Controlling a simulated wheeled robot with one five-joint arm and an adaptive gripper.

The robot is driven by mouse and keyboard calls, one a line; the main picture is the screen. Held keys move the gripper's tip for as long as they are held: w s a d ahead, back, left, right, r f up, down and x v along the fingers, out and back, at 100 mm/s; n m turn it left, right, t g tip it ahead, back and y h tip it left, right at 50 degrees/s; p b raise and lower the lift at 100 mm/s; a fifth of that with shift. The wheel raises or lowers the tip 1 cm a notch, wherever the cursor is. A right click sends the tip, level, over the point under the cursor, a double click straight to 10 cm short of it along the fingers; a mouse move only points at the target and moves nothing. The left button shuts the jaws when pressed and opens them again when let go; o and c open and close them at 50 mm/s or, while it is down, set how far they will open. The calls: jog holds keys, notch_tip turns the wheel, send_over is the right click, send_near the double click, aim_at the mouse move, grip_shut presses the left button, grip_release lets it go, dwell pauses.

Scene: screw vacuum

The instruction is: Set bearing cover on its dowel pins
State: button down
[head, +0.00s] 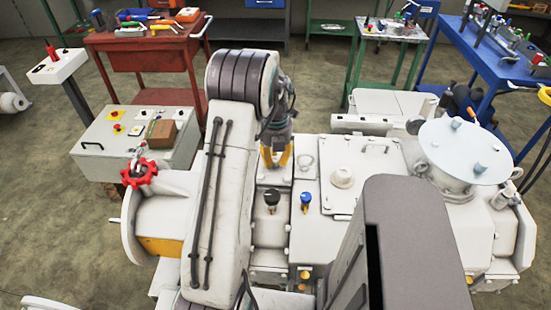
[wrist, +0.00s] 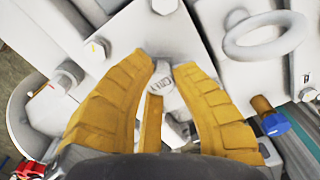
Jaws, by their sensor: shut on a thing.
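My gripper (head: 276,158) is low over the white pump body, behind my arm in the head view. In the wrist view, my gripper (wrist: 167,72) has its yellow fingers closed around a small light-grey part (wrist: 164,90) with dark markings. It looks like part of the bearing cover; most of it is hidden between the fingers. A white plate (wrist: 150,35) with bolts lies just past the fingertips. I cannot tell whether the held part touches it. Dowel pins cannot be made out.
A lifting ring (wrist: 265,35) stands right of the fingers. A blue-handled valve (head: 306,200) and a black knob (head: 271,197) rise nearby on the pump. A hatch with a round knob (head: 342,177) is to the right. A red handwheel (head: 138,173) is at left.

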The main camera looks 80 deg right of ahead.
aim_at(275, 159)
jog(key=shift+f+b, duration=0.4)
jog(key=shift+f, duration=0.15)
jog(key=c, duration=1.1)
grip_release()
notch_tip(275, 159, up, 12)
dwell(0.3)
